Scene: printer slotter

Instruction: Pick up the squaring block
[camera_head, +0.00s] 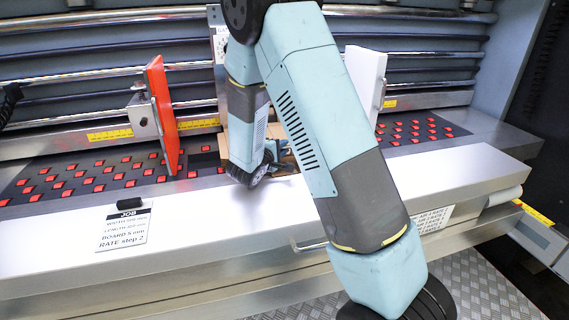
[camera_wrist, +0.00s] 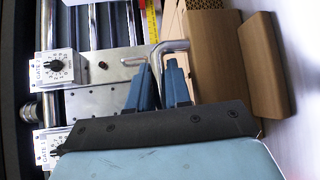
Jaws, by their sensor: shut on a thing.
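My gripper (camera_wrist: 159,68) has its two blue fingers closed around a bent metal rod (camera_wrist: 172,46) in the wrist view. In the head view my gripper (camera_head: 272,157) is small and partly hidden by my arm, low over the machine's bed. A brown block (camera_wrist: 265,65) with a thick edge lies just right of the fingers in the wrist view, apart from them. It looks like the squaring block, but I cannot be sure. A larger brown piece (camera_wrist: 215,60) lies between it and the fingers.
An upright orange plate (camera_head: 160,110) stands left of my arm, a white plate (camera_head: 365,75) right of it. Two dials, gate 2 (camera_wrist: 54,68) and gate 1 (camera_wrist: 55,147), show in the wrist view. The white front ledge (camera_head: 60,245) carries a job card (camera_head: 124,230).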

